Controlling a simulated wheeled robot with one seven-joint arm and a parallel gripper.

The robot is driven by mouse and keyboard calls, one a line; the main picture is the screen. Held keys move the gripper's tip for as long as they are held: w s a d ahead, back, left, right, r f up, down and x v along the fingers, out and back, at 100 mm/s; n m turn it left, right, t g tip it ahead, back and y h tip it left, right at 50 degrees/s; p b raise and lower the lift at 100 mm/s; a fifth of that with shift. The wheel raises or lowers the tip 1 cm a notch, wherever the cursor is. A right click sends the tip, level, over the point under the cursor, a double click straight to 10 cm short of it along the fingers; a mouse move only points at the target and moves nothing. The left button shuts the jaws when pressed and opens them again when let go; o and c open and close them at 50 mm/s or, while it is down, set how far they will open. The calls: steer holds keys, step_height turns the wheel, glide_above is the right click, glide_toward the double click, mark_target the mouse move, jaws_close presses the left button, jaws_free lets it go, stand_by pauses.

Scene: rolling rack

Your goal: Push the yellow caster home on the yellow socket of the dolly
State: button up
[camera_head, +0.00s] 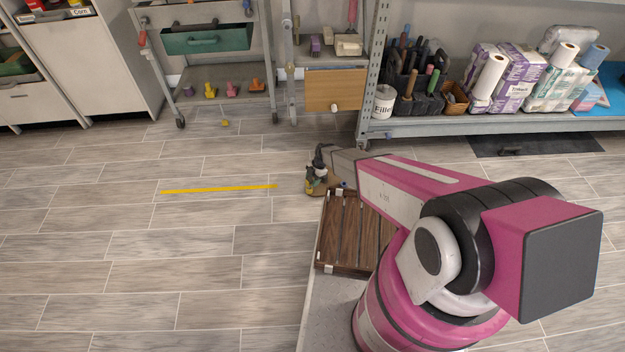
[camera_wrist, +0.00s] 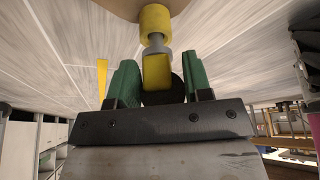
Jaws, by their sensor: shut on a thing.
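In the wrist view my gripper (camera_wrist: 157,82) has its green fingers shut on the yellow caster (camera_wrist: 157,70), whose black wheel (camera_wrist: 174,92) shows behind it. The caster's grey stem (camera_wrist: 156,49) points at the yellow socket (camera_wrist: 155,18) on a tan surface at the top edge. The stem's tip meets or overlaps the socket mouth; how deep it sits I cannot tell.
A metal shelf rack (camera_head: 480,124) with paper rolls and tools stands behind my arm. Coloured casters (camera_head: 231,89) sit on a low cart shelf at the back. A yellow strip (camera_head: 220,189) lies on the floor to the left.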

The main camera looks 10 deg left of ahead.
steer(key=shift+f, duration=0.85)
steer(key=o, duration=1.1)
steer(key=v, duration=1)
steer(key=shift+r, duration=0.4)
steer(key=shift+w, duration=0.1)
